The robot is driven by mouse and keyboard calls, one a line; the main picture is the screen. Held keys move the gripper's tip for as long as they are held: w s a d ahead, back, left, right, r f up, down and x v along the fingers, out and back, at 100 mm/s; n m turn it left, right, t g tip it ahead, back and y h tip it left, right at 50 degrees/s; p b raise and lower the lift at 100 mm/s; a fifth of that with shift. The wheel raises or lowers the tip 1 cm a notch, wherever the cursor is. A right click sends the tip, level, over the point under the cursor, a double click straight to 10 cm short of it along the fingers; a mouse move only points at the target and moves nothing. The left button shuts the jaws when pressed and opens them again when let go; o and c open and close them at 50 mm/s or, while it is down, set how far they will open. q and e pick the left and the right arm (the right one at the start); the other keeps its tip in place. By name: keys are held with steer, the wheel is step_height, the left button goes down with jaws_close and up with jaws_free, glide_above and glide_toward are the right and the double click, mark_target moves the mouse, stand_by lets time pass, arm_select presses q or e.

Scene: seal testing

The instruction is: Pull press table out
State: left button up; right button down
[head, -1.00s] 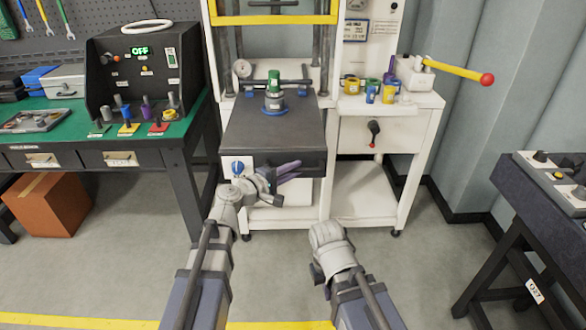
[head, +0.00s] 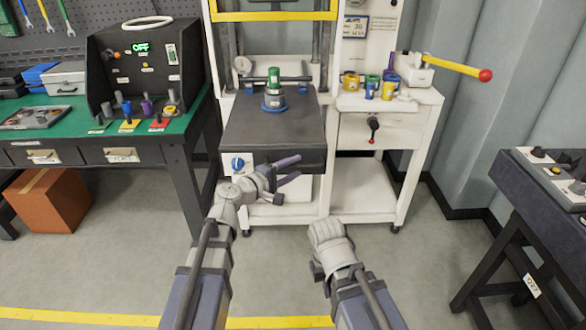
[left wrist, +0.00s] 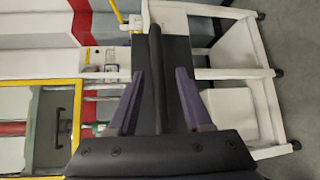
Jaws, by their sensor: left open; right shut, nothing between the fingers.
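The press table (head: 245,128) is a dark slab on the white press frame. In the left wrist view the open fingers (left wrist: 158,95) lie on either side of a long dark bar (left wrist: 155,70); contact cannot be told. My right gripper (head: 326,232) is low in front of the frame, its fingers hidden from the head view.
A green-topped workbench (head: 180,125) with a control box (head: 140,70) stands at the left. A white side stand (head: 405,112) with several coloured cups and a yellow lever (head: 455,66) is at the right. A dark table (head: 520,190) is at far right. The floor in front is clear.

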arm_select(q)
steer(key=p+v, duration=0.1)
steer(key=v, duration=0.6)
steer(key=shift+s+a, duration=0.25)
steer(key=shift+s, duration=0.05)
